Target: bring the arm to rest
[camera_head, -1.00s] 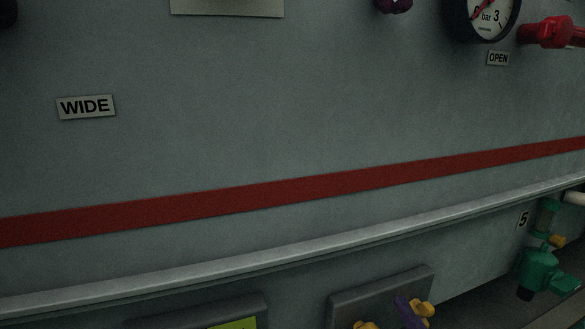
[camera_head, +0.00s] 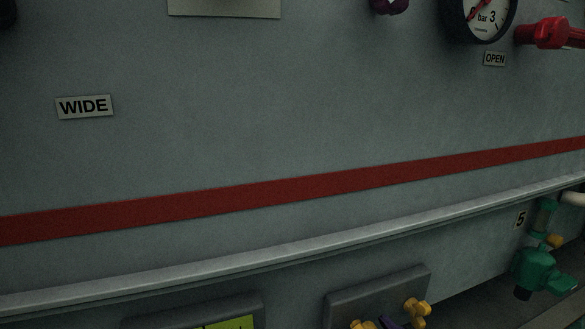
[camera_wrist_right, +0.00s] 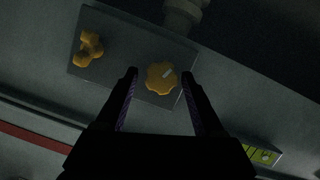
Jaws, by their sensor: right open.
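My right gripper (camera_wrist_right: 160,75) shows in the right wrist view with its two dark fingers apart and nothing held between them. Beyond the fingertips, a yellow lobed knob (camera_wrist_right: 162,77) with a pale mark on it shows in the gap. I cannot tell how far the fingers are from it. A second yellow knob (camera_wrist_right: 89,47) is to the left on the same grey plate (camera_wrist_right: 125,40). Neither gripper is clearly seen in the head view.
A grey panel carries a WIDE label (camera_head: 84,107), a red stripe (camera_head: 260,192) and a metal rail (camera_head: 270,252). A gauge (camera_head: 482,17), a red handle (camera_head: 550,33) and an OPEN label (camera_head: 495,59) are upper right. A green valve (camera_head: 540,272) is lower right.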

